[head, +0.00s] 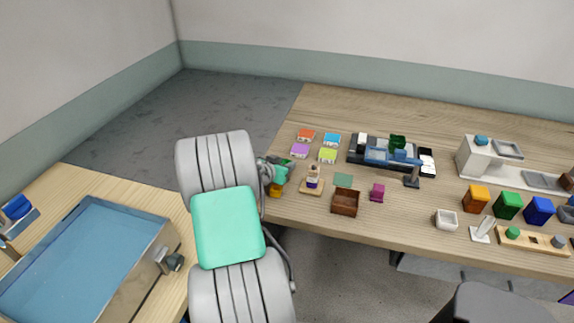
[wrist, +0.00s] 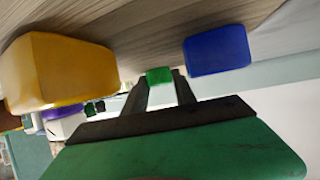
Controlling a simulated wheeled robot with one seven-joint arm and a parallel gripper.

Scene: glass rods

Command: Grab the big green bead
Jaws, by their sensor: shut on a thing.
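The big green bead (wrist: 159,76) shows in the wrist view as a small green block between my fingertips. My gripper (wrist: 160,88) is shut on it, with one dark finger on each side. The tabletop is close beyond the bead; I cannot tell whether the bead touches it. In the head view my gripper (head: 279,174) is at the table's left edge, partly hidden behind my arm. The bead cannot be made out there.
In the wrist view a large yellow block (wrist: 60,70) is close on the left and a blue block (wrist: 217,50) close on the right. In the head view a brown open box (head: 345,203) and a small figure on a base (head: 312,181) stand right of my gripper.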

